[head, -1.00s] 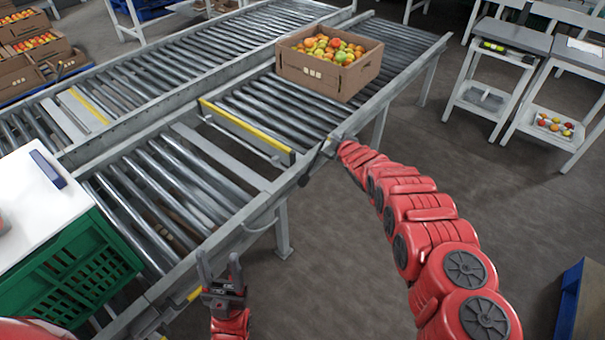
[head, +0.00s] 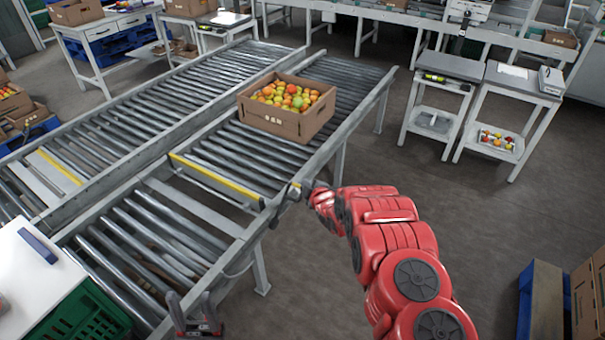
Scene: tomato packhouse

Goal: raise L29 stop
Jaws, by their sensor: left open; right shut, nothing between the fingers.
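A yellow-topped stop bar (head: 215,178) spans the near roller lane, in front of an open gap between rollers. No L29 label is legible. A small dark lever (head: 281,206) sits at the lane's right side rail, by the bar's right end. My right gripper (head: 293,189) is at this rail beside the lever, shut and small in view; whether it touches the lever I cannot tell. My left gripper (head: 191,301) is open and empty at the bottom, its fingers pointing up, in front of the near rollers. A cardboard box of tomatoes (head: 272,121) rests on the rollers beyond the bar.
A parallel roller lane (head: 150,100) runs on the left, with another yellow strip (head: 60,166). A green crate (head: 85,315) and white top (head: 35,280) are at lower left. Side tables (head: 450,68) stand at right. The floor (head: 440,200) right of the conveyor is mostly clear.

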